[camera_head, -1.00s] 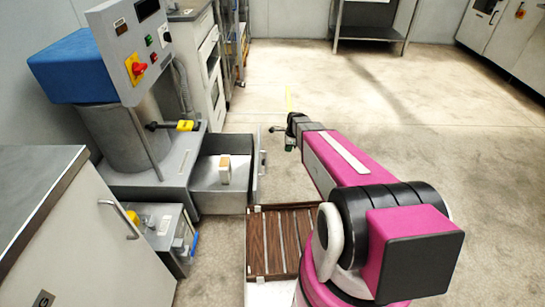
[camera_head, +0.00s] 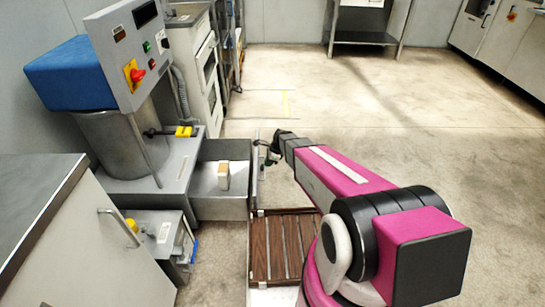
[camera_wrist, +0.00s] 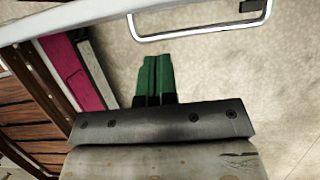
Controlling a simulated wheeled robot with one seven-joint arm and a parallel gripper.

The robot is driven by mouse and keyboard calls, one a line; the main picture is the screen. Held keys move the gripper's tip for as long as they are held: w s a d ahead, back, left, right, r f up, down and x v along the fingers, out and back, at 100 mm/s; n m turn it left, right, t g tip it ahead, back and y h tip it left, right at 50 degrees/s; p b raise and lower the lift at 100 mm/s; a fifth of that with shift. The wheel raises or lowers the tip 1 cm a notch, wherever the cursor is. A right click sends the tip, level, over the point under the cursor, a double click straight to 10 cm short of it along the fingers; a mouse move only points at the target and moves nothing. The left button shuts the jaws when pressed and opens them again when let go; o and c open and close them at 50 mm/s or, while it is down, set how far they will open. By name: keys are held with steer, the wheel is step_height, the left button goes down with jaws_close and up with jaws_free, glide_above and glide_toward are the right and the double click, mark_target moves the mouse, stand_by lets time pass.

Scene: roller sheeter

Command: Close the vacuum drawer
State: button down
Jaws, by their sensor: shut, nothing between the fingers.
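The vacuum drawer (camera_head: 222,208) is a grey open-topped box pulled out to the right from under the machine. Its front panel (camera_head: 256,180) stands at its right end. A small pale block with a brown top (camera_head: 223,176) is inside it. My gripper (camera_head: 269,158) is just outside the front panel, near its far end; contact cannot be told. In the wrist view the green fingers (camera_wrist: 155,78) are together and empty. A pale metal handle (camera_wrist: 200,30) lies just beyond their tips, with a gap in the picture.
A wooden slatted deck (camera_head: 285,245) lies in front of the drawer. A grey cabinet (camera_head: 85,250) with a handle stands at the lower left. The floor to the right is clear.

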steer(key=shift+w+a+r, duration=0.1)
steer(key=shift+a+r, duration=0.05)
steer(key=shift+a, duration=1.75)
steer(key=shift+a, duration=0.1)
steer(key=w+a, duration=0.1)
steer(key=a, duration=3)
